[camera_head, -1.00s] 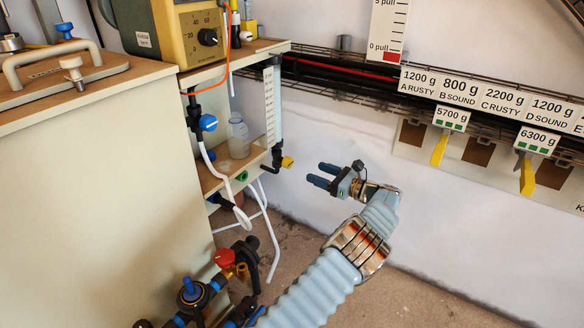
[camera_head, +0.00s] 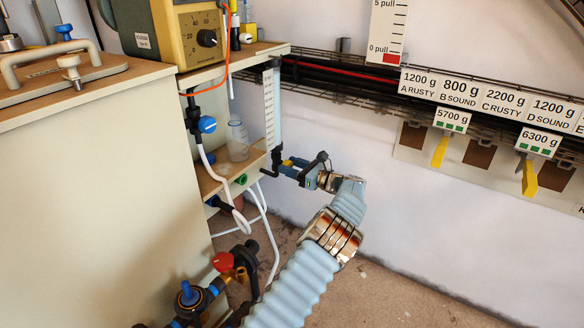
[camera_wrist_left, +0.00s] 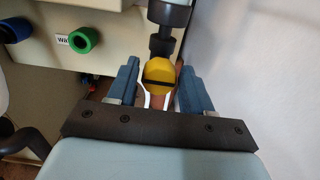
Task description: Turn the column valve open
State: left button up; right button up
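The column (camera_head: 278,105) is a pale upright tube beside a printed scale on the cabinet's right side. Its valve has a black body (camera_head: 275,158) and a yellow knob (camera_head: 287,162) at the bottom. In the left wrist view the round yellow knob (camera_wrist_left: 158,75) has a dark slot lying level across its face. My left gripper (camera_head: 289,166) is open at the knob, its blue fingers on either side of it. In the wrist view (camera_wrist_left: 159,70) narrow gaps seem to show between the knob and the fingers. My right gripper is not in view.
A shelf with a glass bottle (camera_head: 238,140) and a green port (camera_head: 241,180) is left of the valve. White hoses (camera_head: 262,215) hang below. A red-handled valve (camera_head: 223,261) is lower left.

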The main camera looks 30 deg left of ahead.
pick_arm(q)
jog(key=c, duration=0.7)
jog(key=shift+n, duration=0.3)
jog(key=n+b, duration=0.1)
jog(key=n, duration=0.4)
jog(key=n+b, duration=0.1)
jog(key=n, duration=0.5)
jog(key=n+b, duration=0.2)
jog(key=n, duration=0.4)
jog(key=shift+s+f, duration=0.15)
jog(key=shift+f, duration=0.1)
jog(key=o, duration=1.1)
jog(key=shift+c, duration=0.2)
